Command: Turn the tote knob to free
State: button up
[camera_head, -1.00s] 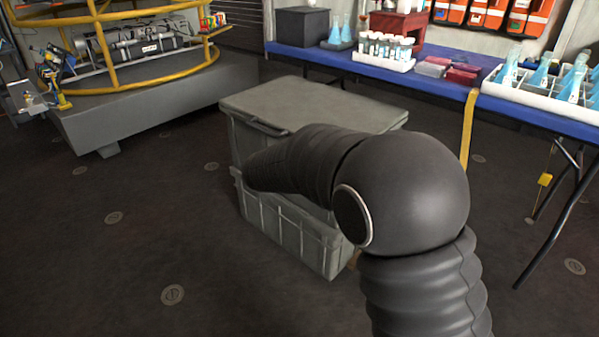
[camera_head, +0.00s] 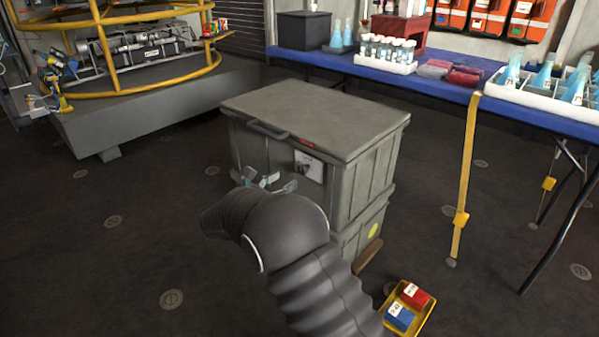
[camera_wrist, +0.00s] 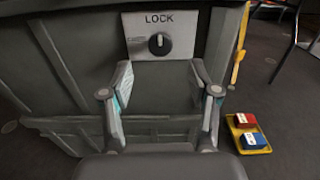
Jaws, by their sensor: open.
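The grey tote (camera_head: 318,107) stands on the floor, lid down. In the wrist view a light plate (camera_wrist: 186,22) marked LOCK is on the tote's front; it also shows in the head view (camera_head: 309,168). The round black tote knob (camera_wrist: 160,43) sits under the word LOCK, with a pale mark on its upper part. My gripper (camera_wrist: 161,78) is open and empty, its fingers spread below the knob and apart from it in the picture. In the head view my gripper (camera_head: 264,182) is by the tote's front, left of the plate.
A yellow tray (camera_head: 424,322) with a red block (camera_head: 414,294) and a blue block (camera_head: 399,316) lies on the floor at right. A blue table (camera_head: 428,83) with lab ware stands behind. A yellow strap (camera_head: 467,160) hangs from it. Floor at left is clear.

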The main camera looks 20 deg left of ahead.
aim_at(301, 170)
jog(key=x, duration=0.7)
jog(key=shift+w+d, duration=0.15)
jog(key=shift+w, duration=0.1)
jog(key=c, duration=1.1)
jog(key=shift+c, duration=0.2)
